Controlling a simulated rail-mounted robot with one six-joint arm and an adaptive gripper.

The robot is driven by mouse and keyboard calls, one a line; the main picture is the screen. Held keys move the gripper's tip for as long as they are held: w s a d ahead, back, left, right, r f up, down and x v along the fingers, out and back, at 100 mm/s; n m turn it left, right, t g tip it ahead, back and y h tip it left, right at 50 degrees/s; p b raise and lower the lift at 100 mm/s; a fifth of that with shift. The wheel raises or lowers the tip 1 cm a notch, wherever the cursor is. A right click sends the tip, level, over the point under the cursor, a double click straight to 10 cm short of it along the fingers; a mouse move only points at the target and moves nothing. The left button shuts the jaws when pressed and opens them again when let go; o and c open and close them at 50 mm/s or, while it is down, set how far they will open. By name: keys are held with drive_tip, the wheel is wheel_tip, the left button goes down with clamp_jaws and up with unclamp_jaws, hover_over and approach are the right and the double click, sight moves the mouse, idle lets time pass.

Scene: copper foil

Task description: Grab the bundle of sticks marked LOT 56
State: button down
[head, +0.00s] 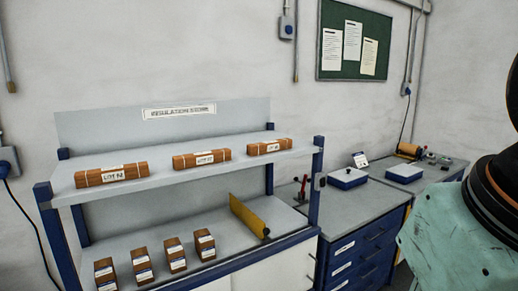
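Three brown bundles of sticks with white labels lie in a row on the upper shelf (170,167) of a blue-framed rack. They are the left bundle (84,181), the middle bundle (187,163) and the right bundle (283,144). Each label seems to begin with LOT, but the numbers are too small to read surely, so I cannot tell which is LOT 56. The bundles lie apart from one another. My gripper is not in view; only a part of my arm shows at the right edge.
Several small brown labelled blocks (175,263) stand on the lower surface below. A yellow bar-like thing (240,213) lies there to their right. A drawer cabinet (360,250) at the right carries white-topped boxes (347,179). The upper shelf has free gaps between bundles.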

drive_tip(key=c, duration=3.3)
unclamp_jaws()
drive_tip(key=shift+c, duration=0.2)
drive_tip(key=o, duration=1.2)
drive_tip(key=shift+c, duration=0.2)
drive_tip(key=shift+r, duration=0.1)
